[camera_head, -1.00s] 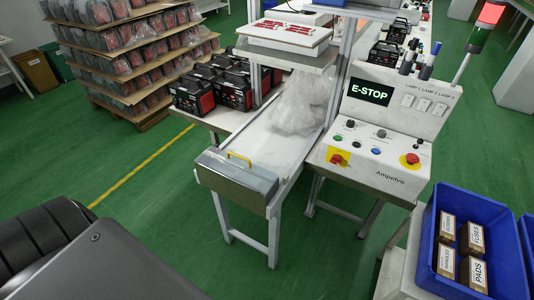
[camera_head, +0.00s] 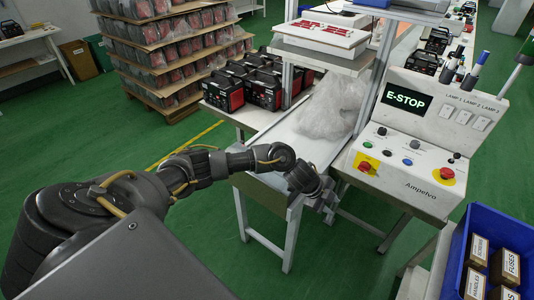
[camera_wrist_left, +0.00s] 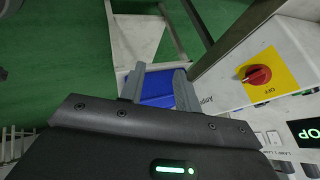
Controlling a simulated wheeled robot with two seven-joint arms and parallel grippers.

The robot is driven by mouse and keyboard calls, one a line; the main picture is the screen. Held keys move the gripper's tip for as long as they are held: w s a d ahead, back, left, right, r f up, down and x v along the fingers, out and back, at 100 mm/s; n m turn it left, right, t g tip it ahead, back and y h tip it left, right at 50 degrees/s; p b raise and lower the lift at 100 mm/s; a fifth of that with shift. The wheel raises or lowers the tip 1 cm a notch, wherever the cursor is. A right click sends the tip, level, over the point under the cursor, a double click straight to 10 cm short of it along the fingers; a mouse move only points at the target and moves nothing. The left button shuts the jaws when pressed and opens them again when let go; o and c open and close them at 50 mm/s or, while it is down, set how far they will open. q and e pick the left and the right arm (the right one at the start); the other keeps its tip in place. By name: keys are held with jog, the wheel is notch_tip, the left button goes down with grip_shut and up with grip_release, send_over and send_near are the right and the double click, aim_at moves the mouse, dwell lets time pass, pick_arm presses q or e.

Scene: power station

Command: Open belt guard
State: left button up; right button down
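My right gripper is not in view.
The control panel (camera_head: 430,140) with an E-STOP screen stands right of the conveyor; its red switch (camera_wrist_left: 257,75) is close to the left gripper. A clear plastic bag (camera_head: 333,105) lies on the belt (camera_head: 300,148). A blue bin (camera_head: 500,225) with boxes is at right.

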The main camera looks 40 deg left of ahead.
pick_arm(q)
jog(key=a+r+y, duration=0.1)
jog(key=a+r, duration=0.2)
jog(key=a, duration=0.1)
jog(key=w+a+r+g+y, duration=0.1)
jog(key=a+r, duration=0.2)
jog(key=a, duration=0.2)
jog(key=w+a+r+m+y, duration=0.1)
jog(key=a+r, duration=0.2)
jog(key=a, duration=0.2)
jog(key=shift+w+a, duration=0.15)
jog(key=shift+a, duration=0.05)
jog(key=s+a+r+n+g+y, duration=0.1)
jog(key=s+a+r, duration=0.1)
jog(key=a+r, duration=0.35)
jog(key=s+a+r+g+y, duration=0.1)
jog(key=s+a+r+y, duration=0.15)
jog(key=a, duration=0.55)
jog(key=shift+h, duration=0.35)
jog(key=w+f+b, duration=0.1)
jog(key=f, duration=0.2)
jog(key=w+f+b, duration=0.1)
jog(key=f, duration=0.3)
jog(key=w+f+b, duration=0.1)
jog(key=f, duration=0.2)
jog(key=shift+d+f, duration=0.15)
jog(key=shift+d, duration=0.15)
grip_shut()
